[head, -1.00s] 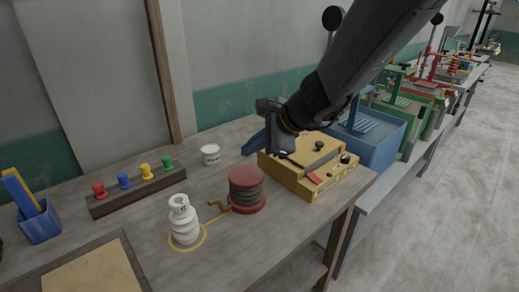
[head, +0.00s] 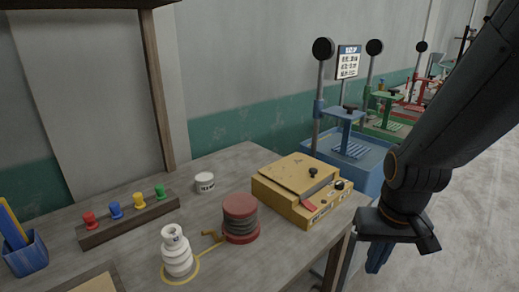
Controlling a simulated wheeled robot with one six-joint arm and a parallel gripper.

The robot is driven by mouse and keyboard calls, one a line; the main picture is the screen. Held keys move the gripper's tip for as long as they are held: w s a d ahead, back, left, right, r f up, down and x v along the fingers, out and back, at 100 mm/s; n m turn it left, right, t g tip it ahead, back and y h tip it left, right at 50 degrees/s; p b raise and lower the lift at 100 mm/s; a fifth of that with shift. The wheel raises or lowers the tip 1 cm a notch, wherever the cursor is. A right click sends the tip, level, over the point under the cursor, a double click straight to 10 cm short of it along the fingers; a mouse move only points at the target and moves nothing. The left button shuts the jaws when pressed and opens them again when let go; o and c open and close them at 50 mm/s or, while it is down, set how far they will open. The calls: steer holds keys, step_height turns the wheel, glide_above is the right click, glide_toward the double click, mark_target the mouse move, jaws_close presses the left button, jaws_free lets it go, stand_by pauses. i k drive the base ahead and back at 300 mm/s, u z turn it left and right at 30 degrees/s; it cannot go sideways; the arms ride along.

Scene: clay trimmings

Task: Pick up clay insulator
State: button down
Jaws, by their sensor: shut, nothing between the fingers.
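The white clay insulator (head: 177,254) stands upright on the wooden table (head: 217,262) near its front, inside a yellow ring marking. It has stacked ribs and a narrower top with a dark mark. My gripper (head: 378,262) is at the lower right of the head view, beyond the table's right edge and well apart from the insulator. It points down with its blue fingers together and nothing between them. The fingertips are partly hidden by the gripper body.
A red spool (head: 240,219) stands just right of the insulator, with a yellow box (head: 303,189) behind it. A white jar (head: 204,183), a rack of coloured pegs (head: 128,217) and a blue pen cup (head: 26,256) stand farther left. Blue equipment (head: 352,160) is beyond the yellow box.

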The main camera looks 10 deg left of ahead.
mark_target(177, 255)
steer(key=u, duration=1.7)
steer(key=k, duration=0.65)
steer(key=u, duration=0.75)
steer(key=i, duration=1.25)
steer(key=z, duration=0.85)
